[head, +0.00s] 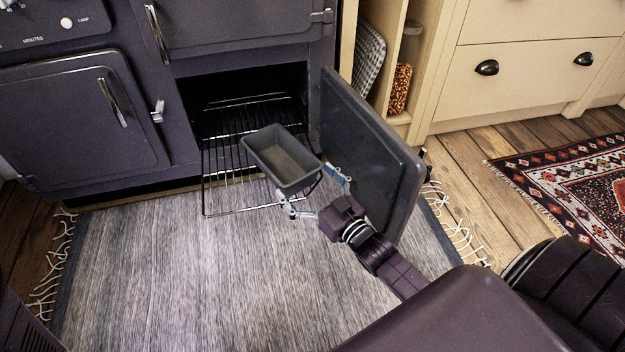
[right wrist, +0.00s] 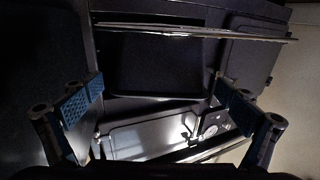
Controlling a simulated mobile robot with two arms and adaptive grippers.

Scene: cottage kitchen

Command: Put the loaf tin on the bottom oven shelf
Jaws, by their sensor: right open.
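The dark grey loaf tin (head: 268,165) is upright and empty in the head view. It appears to sit on the wire oven shelf (head: 226,190), near its front right part. The shelf sticks out of the open, dark oven compartment (head: 230,86). My right gripper (head: 313,192) is open at the tin's near right end, its fingers spread and not closed on it. In the right wrist view the open right gripper (right wrist: 160,100) has a dark shape between its fingers; I cannot tell whether it is the tin. My left gripper is not in view.
The open oven door (head: 368,150) stands to the right, close beside my right gripper. Another oven door (head: 75,125) is shut at the left. A grey rug (head: 190,275) covers the floor in front. Cream cabinets (head: 520,80) stand at the right.

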